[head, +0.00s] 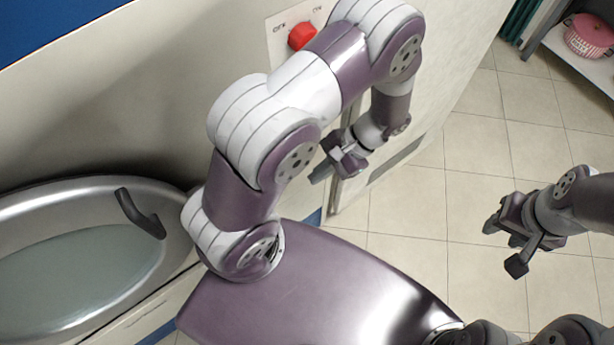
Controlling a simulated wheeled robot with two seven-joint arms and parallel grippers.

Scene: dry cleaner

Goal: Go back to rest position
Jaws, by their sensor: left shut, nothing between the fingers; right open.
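My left arm rises in the middle of the head view and bends over beside the machine front. Its gripper (328,172) hangs close to the lower part of the pale panel, shut and empty. My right gripper (503,247) is at the right side, open and empty above the tiled floor. Neither gripper is seen to hold anything. I cannot tell whether the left gripper touches the panel.
A machine with an oval glass door (80,270) and a dark handle (140,213) stands at the left. A red knob (301,36) sits on the panel. A pink basket (588,36) is on a shelf at the upper right. The tiled floor (415,210) between is clear.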

